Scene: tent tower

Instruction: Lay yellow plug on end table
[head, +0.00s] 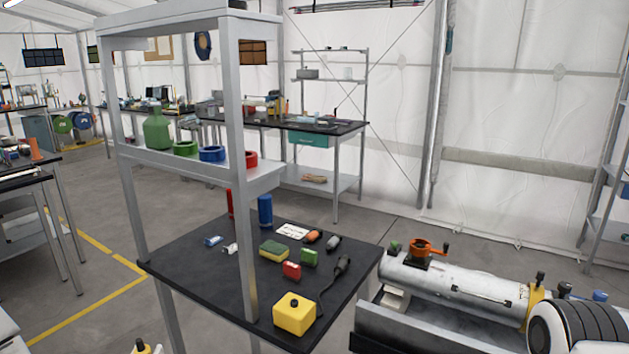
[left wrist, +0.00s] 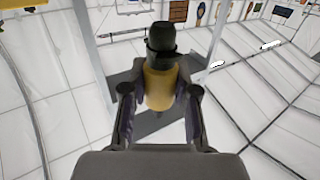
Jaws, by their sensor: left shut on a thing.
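The yellow plug (left wrist: 159,90) has a black knobbed top and sits between the fingers of my left gripper (left wrist: 160,98), which is shut on it. In the head view a yellow thing with a black tip, likely this plug (head: 141,348), just shows at the bottom edge, left of the nearest black-topped table (head: 205,285). The gripper itself is mostly out of that view. I cannot tell for sure which table is the end table. My right gripper is not in view.
The near table carries a yellow box (head: 295,313), a sponge (head: 273,251), red and green blocks and a blue cylinder (head: 265,210). Its frame posts and shelf (head: 215,172) rise over it. Its front left top looks clear. A large grey cylinder (head: 450,281) lies at right.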

